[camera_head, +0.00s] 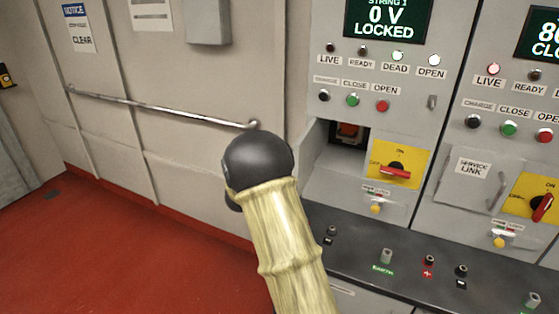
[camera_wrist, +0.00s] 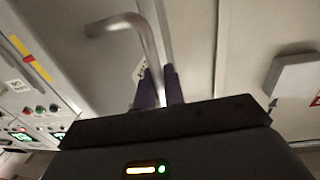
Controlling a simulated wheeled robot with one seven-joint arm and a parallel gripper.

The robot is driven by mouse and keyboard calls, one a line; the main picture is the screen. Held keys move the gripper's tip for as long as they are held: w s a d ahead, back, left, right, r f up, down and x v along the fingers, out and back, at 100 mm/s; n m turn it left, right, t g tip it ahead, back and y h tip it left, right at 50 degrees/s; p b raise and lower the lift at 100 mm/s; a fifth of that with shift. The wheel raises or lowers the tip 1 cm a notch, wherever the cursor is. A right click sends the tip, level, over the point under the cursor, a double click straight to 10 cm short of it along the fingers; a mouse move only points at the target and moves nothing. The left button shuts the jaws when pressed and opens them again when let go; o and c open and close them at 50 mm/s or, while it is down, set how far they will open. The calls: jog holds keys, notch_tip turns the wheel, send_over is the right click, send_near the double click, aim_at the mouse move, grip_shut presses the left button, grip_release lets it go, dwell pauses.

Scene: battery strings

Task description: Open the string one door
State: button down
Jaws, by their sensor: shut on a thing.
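The string one panel (camera_head: 381,75) is at the right in the head view. Its screen (camera_head: 388,18) reads 0 V LOCKED, and its DEAD lamp (camera_head: 397,55) is lit. Below its buttons is an open recess (camera_head: 320,150) with a red part inside. A long metal bar (camera_head: 165,108) runs across the pale wall at the left and ends beside this cabinet. In the wrist view my gripper (camera_wrist: 161,90) is shut on the bar near its bent end (camera_wrist: 145,38). In the head view my wrist hides the fingers. No panel labelled as the string one door is readable.
A second panel with a closed SERVICE LINK cover (camera_head: 466,186) stands at the far right. A dark ledge with sockets (camera_head: 405,262) juts out below the panels. A grey box (camera_head: 208,20) is on the wall. The red floor (camera_head: 140,250) at the left is clear.

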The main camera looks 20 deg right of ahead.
jog(key=shift+r, duration=0.1)
jog(key=c, duration=1.6)
grip_release()
jog(key=shift+d, duration=0.1)
jog(key=b+v, duration=0.3)
jog(key=v, duration=1.4)
jog(key=shift+a, duration=0.2)
